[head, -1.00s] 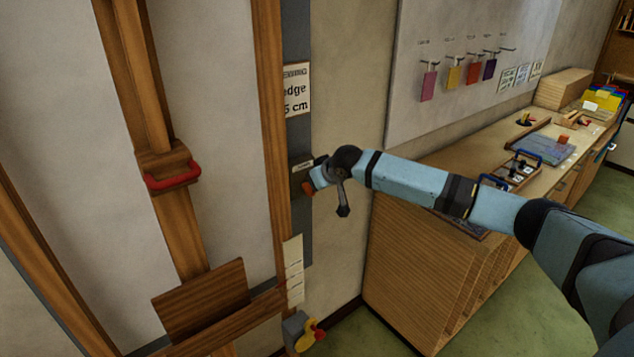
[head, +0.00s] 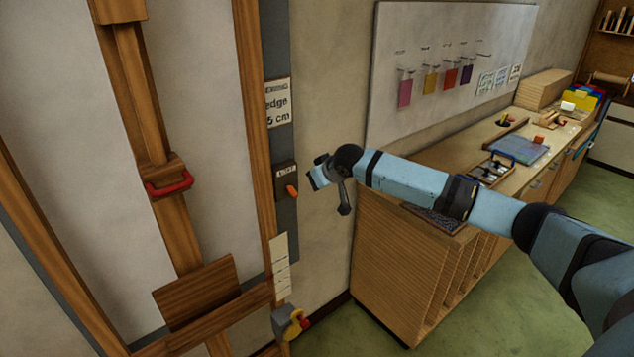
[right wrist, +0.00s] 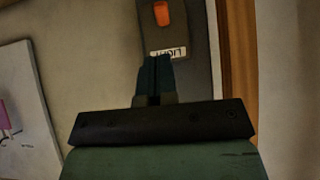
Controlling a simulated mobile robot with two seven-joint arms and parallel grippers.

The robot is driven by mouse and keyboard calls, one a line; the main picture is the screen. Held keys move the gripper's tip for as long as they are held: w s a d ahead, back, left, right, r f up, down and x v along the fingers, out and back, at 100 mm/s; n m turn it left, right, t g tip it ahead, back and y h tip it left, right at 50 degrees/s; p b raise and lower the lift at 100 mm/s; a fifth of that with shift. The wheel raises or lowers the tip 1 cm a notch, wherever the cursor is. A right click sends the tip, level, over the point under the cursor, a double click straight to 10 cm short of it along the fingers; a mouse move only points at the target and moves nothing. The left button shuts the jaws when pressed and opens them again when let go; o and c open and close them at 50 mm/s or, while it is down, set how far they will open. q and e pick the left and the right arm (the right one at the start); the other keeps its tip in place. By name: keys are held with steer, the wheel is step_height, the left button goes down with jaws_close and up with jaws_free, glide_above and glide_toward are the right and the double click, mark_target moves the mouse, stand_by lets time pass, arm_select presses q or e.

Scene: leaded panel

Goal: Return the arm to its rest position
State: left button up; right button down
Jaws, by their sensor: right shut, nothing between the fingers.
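My right arm (head: 410,178) comes in from the right in the head view and points toward the wall panel. My right gripper (head: 312,176) is shut and empty, just right of a dark switch box with an orange lever (head: 292,191), and apart from it. In the right wrist view the shut fingers (right wrist: 154,75) point toward the switch box, whose orange lever (right wrist: 162,13) and a "LIGHT" label (right wrist: 167,53) show upside down. My left gripper is not in view.
A wooden easel-like frame (head: 185,240) with a red handle (head: 169,185) stands at left. A red and yellow knob (head: 297,323) is low on the post. Green floor is clear at lower right.

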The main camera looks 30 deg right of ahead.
steer(key=s+a+f+n+y, duration=0.1)
steer(key=s+a+f+y, duration=0.1)
steer(key=s+a+f, duration=0.65)
steer(key=s+a+f+n+y, duration=0.2)
steer(key=s+a+f, duration=0.4)
steer(key=a+f, duration=0.55)
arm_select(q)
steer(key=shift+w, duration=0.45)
arm_select(e)
steer(key=s+a+f+h, duration=0.1)
steer(key=s+a+f, duration=0.1)
steer(key=s, duration=1)
steer(key=s+a+f+m+t+h, duration=0.1)
steer(key=s+f, duration=0.4)
steer(key=s, duration=0.8)
steer(key=shift+s+a+f+m+t, duration=0.2)
steer(key=shift+s+a+m+t, duration=0.1)
steer(key=shift+a, duration=0.15)
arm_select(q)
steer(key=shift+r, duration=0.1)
arm_select(e)
steer(key=shift+w, duration=0.1)
